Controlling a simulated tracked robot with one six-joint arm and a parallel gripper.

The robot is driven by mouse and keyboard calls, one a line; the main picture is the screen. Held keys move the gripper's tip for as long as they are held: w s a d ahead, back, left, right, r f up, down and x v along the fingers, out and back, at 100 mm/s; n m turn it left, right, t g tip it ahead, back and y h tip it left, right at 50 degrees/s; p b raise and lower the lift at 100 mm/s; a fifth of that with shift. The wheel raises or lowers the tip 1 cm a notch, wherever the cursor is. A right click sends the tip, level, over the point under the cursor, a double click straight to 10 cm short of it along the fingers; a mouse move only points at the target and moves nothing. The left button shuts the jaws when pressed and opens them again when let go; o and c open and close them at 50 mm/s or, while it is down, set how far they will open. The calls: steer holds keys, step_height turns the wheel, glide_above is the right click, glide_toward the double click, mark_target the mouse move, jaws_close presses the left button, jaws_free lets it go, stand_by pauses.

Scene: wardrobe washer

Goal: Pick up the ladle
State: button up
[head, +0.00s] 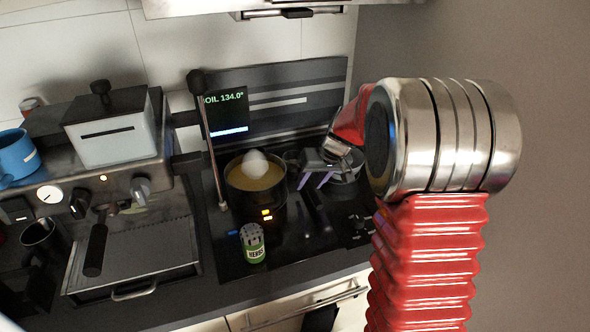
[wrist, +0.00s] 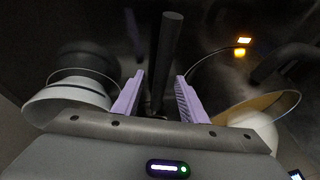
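My gripper (head: 314,180) is open above the dark cooktop, to the right of the black pot. In the wrist view its two lilac fingers (wrist: 160,98) stand apart. A dark, straight handle (wrist: 168,55) runs up the picture in the gap between them, apparently touching neither. It is probably the ladle's handle; its lower end is hidden by the gripper. In the head view a dark handle (head: 315,207) lies below the gripper. I cannot make out a ladle bowl for certain.
The black pot (head: 243,208) holds yellowish liquid with a white lump or steam. A green-labelled herbs jar (head: 254,250) stands at its front. A light round vessel (wrist: 62,104) is left of the fingers. An espresso machine (head: 122,225) stands left, with a blue mug (head: 15,155).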

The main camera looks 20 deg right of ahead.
steer(key=shift+c, duration=0.4)
jaws_close()
